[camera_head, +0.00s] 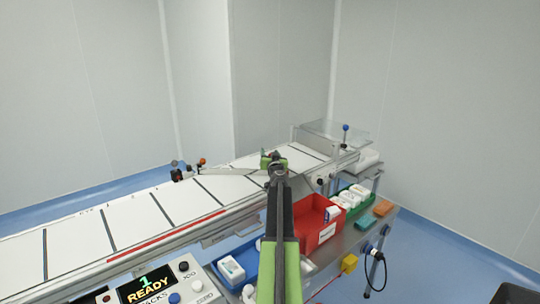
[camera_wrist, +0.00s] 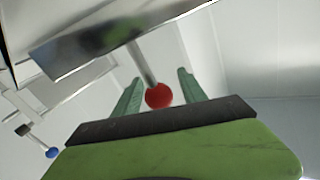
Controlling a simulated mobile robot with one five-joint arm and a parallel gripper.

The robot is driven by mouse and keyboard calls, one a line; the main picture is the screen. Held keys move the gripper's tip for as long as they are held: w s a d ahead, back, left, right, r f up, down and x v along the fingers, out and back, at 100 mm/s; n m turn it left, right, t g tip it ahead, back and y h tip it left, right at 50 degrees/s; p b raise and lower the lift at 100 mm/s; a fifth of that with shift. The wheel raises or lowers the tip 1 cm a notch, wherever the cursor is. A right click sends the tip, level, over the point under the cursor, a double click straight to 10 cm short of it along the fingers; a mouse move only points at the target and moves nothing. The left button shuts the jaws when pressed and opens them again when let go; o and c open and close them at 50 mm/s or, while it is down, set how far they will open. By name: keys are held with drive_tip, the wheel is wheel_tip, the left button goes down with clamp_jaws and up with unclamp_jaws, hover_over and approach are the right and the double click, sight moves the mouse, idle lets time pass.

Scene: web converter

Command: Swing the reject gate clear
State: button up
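The reject gate (camera_head: 228,171) is a pale bar lying across the white belt in the head view, with its pivot end near the belt's far side. In the wrist view a flat metal bar (camera_wrist: 85,48), likely this gate, carries a thin stem with a red ball knob (camera_wrist: 159,96). My gripper (camera_wrist: 161,76) is open, with its two green fingers on either side of the knob and visible gaps at both sides. In the head view my gripper (camera_head: 272,160) is over the belt at the gate's near end; my arm hides the knob there.
A control panel (camera_head: 158,288) reads READY.

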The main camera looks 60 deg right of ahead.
clamp_jaws()
idle(1.2)
